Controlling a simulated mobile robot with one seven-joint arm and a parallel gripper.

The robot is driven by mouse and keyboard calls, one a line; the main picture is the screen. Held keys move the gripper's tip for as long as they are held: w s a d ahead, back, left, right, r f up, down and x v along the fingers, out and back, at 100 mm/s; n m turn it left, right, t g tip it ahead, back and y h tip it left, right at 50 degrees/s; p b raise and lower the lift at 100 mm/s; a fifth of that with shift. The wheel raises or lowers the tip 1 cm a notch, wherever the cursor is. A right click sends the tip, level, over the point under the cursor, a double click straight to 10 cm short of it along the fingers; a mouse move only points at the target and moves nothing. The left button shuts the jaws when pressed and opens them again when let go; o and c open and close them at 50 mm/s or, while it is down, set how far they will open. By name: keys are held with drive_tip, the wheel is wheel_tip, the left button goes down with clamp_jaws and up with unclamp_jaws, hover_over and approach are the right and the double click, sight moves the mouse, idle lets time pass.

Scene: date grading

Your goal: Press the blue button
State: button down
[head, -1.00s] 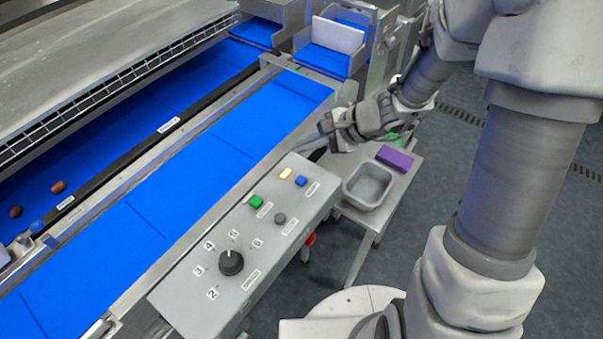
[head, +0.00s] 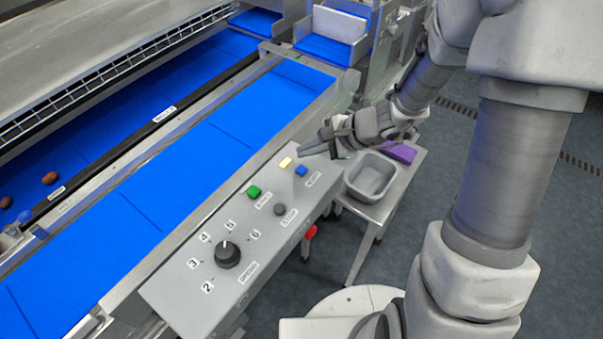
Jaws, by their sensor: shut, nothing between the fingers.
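The panel also carries a pale yellow piece (head: 286,163), a green button (head: 254,192), a grey button (head: 279,209) and a black dial (head: 227,255). A grey bin (head: 372,174) and a purple block (head: 402,153) rest on a side table. A blue belt (head: 160,195) runs alongside.

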drive_tip(key=shift+f+b, duration=1.15)
drive_tip(key=shift+f, duration=0.25)
drive_tip(key=shift+f, duration=0.1)
idle(0.9)
drive_tip(key=shift+f+b, duration=0.3)
drive_tip(key=shift+b, duration=0.3)
drive_tip(key=shift+f+b, duration=0.45)
drive_tip(key=shift+b, duration=0.15)
idle(0.4)
drive_tip(key=shift+r, duration=0.15)
drive_tip(key=shift+r+p, duration=0.6)
drive_tip(key=shift+r, duration=0.15)
drive_tip(key=shift+r+p, duration=1.8)
drive_tip(key=shift+r, duration=0.65)
